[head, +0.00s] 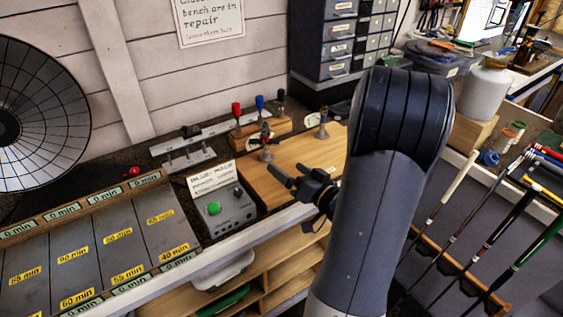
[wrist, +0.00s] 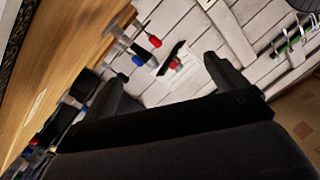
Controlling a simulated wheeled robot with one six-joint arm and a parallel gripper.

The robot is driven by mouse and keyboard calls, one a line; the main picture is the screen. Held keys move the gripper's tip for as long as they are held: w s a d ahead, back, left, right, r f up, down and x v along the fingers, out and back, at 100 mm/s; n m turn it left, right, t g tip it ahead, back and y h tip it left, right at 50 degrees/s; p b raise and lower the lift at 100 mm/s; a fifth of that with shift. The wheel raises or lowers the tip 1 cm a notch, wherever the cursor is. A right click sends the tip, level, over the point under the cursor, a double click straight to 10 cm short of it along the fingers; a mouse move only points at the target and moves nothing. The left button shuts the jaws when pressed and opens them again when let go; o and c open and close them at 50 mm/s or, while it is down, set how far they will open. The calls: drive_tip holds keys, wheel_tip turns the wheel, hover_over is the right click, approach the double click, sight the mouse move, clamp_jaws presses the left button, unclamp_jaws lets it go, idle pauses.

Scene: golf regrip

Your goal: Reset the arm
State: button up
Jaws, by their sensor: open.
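My gripper (head: 288,180) shows in the head view just left of my arm, above the front part of the wooden board on the bench. Its two dark fingers are apart with nothing between them. In the wrist view my gripper (wrist: 168,75) is also open and empty, its fingers standing at either side against the white plank wall. My arm's large dark link hides part of the bench and board in the head view.
A wooden board (head: 290,170) lies on the bench, with red, blue and black-handled tools (head: 258,104) behind it. A grey box with a green button (head: 228,208) stands left of the board. Golf clubs (head: 458,175) lean at the right. Drawers (head: 335,50) stand behind.

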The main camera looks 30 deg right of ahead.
sight(264, 151)
drive_tip(key=w, duration=0.3)
drive_tip(key=w+a+p, duration=0.1)
drive_tip(key=w, duration=0.3)
drive_tip(key=w+a+p, duration=0.1)
drive_tip(key=w, duration=0.2)
drive_tip(key=shift+w+r, duration=0.1)
drive_tip(key=shift+w, duration=0.15)
drive_tip(key=shift+w+a+p, duration=0.1)
drive_tip(key=shift+w+p, duration=0.05)
drive_tip(key=shift+p, duration=0.35)
drive_tip(key=shift+h, duration=0.3)
drive_tip(key=shift+f, duration=0.2)
